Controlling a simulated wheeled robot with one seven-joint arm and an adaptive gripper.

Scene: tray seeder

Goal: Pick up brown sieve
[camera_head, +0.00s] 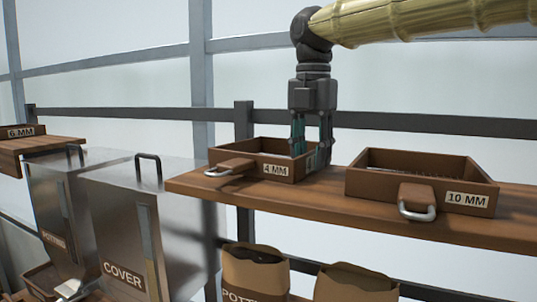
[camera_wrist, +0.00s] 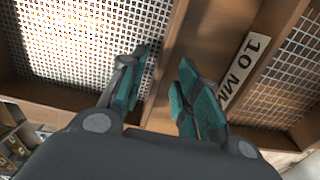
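Brown sieves with mesh bottoms are in view. One marked 4 MM (camera_head: 245,171) sits on the wooden shelf, and one marked 10 MM (camera_head: 398,185) sits to its right. A brown box marked 6 MM (camera_head: 22,131) is at the far left. My gripper (camera_head: 312,150) points down at the right end of the 4 MM sieve. In the wrist view its teal fingers (camera_wrist: 164,60) are apart with nothing held between them. The left finger is over one mesh, and a brown strip shows between the fingers. I cannot tell whether they touch the wall.
The shelf (camera_head: 340,205) has a short free stretch between the two sieves. Metal bins marked POTTING and COVER (camera_head: 122,235) stand at lower left. Brown sacks (camera_head: 255,272) are below the shelf. A dark rail (camera_head: 420,121) runs behind it.

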